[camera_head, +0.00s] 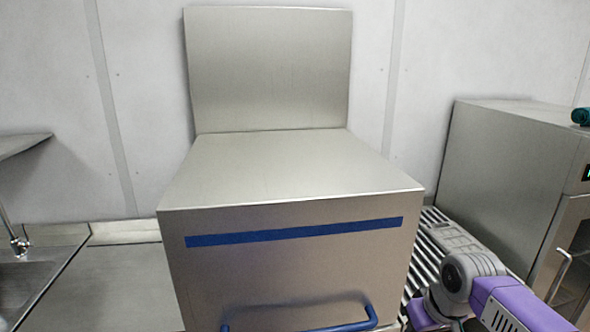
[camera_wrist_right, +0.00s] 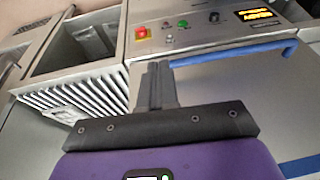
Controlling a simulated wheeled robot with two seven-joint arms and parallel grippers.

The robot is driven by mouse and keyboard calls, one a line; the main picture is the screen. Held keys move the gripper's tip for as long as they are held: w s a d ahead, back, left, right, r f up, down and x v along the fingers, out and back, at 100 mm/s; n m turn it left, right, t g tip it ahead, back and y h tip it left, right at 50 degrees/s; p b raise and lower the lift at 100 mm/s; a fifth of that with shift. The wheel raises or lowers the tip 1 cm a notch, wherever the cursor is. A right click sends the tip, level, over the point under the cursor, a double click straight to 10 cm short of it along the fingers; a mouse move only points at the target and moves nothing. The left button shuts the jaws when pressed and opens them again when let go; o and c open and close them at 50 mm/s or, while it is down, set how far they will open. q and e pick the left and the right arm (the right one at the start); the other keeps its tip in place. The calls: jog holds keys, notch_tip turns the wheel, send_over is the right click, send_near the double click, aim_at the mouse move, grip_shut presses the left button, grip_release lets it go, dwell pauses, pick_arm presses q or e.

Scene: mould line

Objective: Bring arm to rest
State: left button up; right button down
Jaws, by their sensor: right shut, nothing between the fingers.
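My right arm (camera_head: 475,285), grey and purple, comes in at the lower right of the head view, beside the steel machine. Its fingers are out of that view. In the right wrist view my right gripper (camera_wrist_right: 156,85) is shut and empty, its dark fingers together beyond the purple body. A blue handle (camera_wrist_right: 235,53) runs to the right from just beyond the fingertips. I cannot tell whether they touch it. My left arm and gripper are in neither view.
The steel machine (camera_head: 290,225) has a blue stripe and a blue handle (camera_head: 345,326) on its front. A slatted rack (camera_head: 432,225) lies to its right, before a steel cabinet (camera_head: 510,180). A sink (camera_head: 25,285) stands left. A panel with buttons (camera_wrist_right: 190,30) shows in the wrist view.

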jog(key=w+a+f+m+g+y, duration=0.1)
jog(key=a+f, duration=0.3)
jog(key=f, duration=0.9)
jog(key=w+a+f+g+y, duration=0.1)
jog(key=a+f, duration=0.3)
jog(key=f, duration=1)
jog(key=s+a+f+m, duration=0.1)
jog(key=s+a+f, duration=0.2)
jog(key=s+f, duration=0.5)
jog(key=s+a+f+m, duration=0.2)
jog(key=s+f, duration=0.6)
jog(key=f, duration=0.2)
jog(key=shift+s+a+m+g+y, duration=0.3)
jog(key=shift+s+a+g+y, duration=0.05)
jog(key=shift+a+g+y, duration=0.05)
jog(key=shift+w+f, duration=0.1)
